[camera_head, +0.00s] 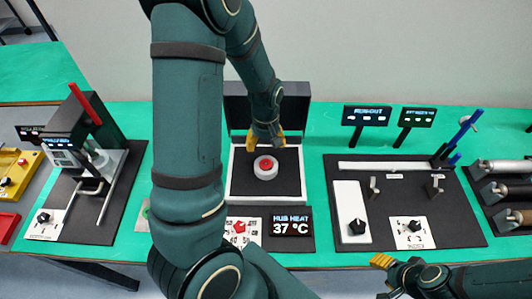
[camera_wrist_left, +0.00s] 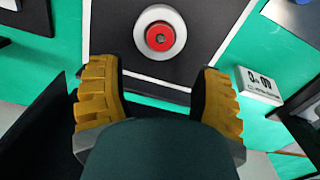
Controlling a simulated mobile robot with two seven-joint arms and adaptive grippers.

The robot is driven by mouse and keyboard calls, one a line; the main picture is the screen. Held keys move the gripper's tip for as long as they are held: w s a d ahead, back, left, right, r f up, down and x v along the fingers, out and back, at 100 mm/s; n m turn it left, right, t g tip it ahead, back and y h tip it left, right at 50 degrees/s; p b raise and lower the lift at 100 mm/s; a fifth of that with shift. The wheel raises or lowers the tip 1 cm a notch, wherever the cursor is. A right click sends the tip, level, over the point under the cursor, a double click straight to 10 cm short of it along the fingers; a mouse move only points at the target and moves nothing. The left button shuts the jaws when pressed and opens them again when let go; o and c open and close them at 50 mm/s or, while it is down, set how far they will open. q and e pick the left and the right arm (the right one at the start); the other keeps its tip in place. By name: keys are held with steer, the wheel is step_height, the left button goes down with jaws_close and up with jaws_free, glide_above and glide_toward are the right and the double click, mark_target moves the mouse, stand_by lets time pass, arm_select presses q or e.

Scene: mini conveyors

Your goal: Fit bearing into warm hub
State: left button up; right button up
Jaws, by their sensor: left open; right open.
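A white ring-shaped hub (camera_head: 258,175) with a round red piece (camera_head: 266,165) in its middle sits on the black plate of a white-framed station. In the left wrist view the white ring (camera_wrist_left: 141,46) surrounds the red piece (camera_wrist_left: 160,37), which has a small dark centre. I cannot tell whether the red piece is the bearing. My left gripper (camera_head: 266,139) is open and empty, just behind and above the hub. Its yellow fingers (camera_wrist_left: 156,72) are spread apart in the wrist view. My right gripper (camera_head: 384,265) is low at the front edge; little of it shows.
A display (camera_head: 291,222) reads HUB HEAT 37 °C, beside a panel with a red knob (camera_head: 239,227). A lever press (camera_head: 85,150) stands left. A runout station (camera_head: 457,215) with knobs and a blue lever stands right, then metal cylinders (camera_head: 502,166). Green table (camera_head: 320,115) shows between stations.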

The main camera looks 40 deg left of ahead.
arm_select(q)
steer(key=shift+r, duration=2.1)
